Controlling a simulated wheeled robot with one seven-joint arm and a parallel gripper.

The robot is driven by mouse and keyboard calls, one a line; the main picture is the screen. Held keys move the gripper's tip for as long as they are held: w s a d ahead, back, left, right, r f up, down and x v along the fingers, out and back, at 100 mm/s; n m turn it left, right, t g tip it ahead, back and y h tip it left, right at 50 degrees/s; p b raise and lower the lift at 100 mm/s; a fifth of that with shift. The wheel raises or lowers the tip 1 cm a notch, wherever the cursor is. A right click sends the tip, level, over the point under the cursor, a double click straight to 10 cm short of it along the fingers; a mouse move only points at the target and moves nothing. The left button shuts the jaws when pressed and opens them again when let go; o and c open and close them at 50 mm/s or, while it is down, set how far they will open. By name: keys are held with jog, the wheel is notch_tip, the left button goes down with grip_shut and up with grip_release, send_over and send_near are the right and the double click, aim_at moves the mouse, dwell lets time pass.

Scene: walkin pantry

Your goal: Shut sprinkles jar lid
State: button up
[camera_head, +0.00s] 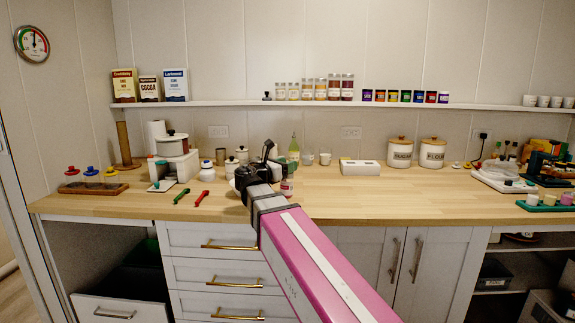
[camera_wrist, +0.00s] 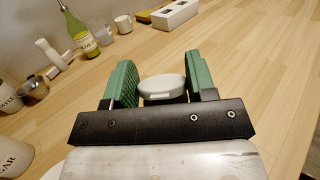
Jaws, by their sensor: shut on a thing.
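My gripper (camera_wrist: 163,88) has green-padded fingers closed on the sides of a white round lid (camera_wrist: 164,86) in the wrist view. What is under the lid is hidden there. In the head view my gripper (camera_head: 268,163) is low over the wooden counter, left of centre. A small jar with pinkish contents (camera_head: 287,188), likely the sprinkles jar, stands just right of it. The head view is too small to tell whether the lid sits on this jar.
A green bottle (camera_wrist: 78,33), cups and a white box (camera_wrist: 175,14) stand behind my gripper. White canisters (camera_head: 400,153) stand along the wall. A green tool (camera_head: 181,196) and a red tool (camera_head: 201,199) lie to the left.

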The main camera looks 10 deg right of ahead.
jog(key=shift+s+f+h, duration=0.1)
jog(key=shift+f+h, duration=0.1)
jog(key=shift+h, duration=0.2)
jog(key=o, duration=1)
jog(key=shift+c, duration=0.2)
jog(key=shift+a, duration=0.15)
jog(key=v, duration=1)
jog(key=shift+s+a, duration=0.2)
jog(key=shift+s, duration=0.05)
jog(key=shift+f, duration=0.15)
